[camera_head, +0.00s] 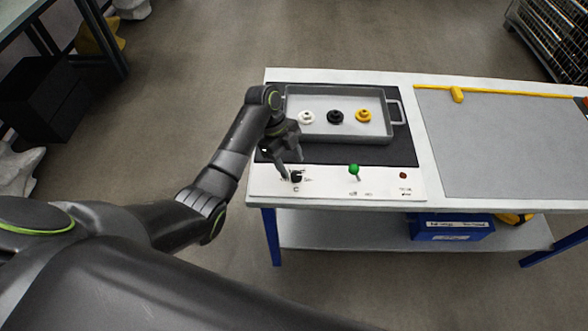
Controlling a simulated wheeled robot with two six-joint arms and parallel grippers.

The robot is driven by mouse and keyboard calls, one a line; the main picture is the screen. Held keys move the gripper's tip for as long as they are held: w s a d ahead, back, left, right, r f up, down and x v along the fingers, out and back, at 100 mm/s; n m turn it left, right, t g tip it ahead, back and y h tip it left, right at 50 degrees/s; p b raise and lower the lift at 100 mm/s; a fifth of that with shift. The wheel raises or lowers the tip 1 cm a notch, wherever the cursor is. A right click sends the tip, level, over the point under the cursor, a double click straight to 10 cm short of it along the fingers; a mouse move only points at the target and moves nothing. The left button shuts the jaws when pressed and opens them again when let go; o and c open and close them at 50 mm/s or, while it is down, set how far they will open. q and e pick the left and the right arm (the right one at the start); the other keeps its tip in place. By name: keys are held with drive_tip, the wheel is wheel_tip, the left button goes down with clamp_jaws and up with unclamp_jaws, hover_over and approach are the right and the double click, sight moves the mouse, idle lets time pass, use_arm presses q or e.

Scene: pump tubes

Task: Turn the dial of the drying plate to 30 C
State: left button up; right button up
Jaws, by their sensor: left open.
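The drying plate has a dark heating surface (400,151) and a white front panel (325,183). Its black dial (296,177) sits at the left of the panel, with small printed marks around it that are too small to read. My left gripper (290,173) points down over the dial, open, with its fingertips close to the dial. I cannot tell whether they touch it. A green-topped lever (354,170) stands to the right of the dial, and a small red-brown spot (403,175) is further right. My right gripper is not in view.
A grey tray (389,120) on the plate holds a white part (306,118), a black part (335,117) and a yellow part (363,116). A grey mat (500,145) with a yellow bar along its back lies to the right. A blue box (452,228) is on the shelf below.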

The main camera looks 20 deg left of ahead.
sight(296, 174)
use_arm(q)
drive_tip(key=shift+x, duration=1.8)
drive_tip(key=c, duration=1)
drive_tip(key=shift+o, duration=0.2)
drive_tip(key=shift+r, duration=0.1)
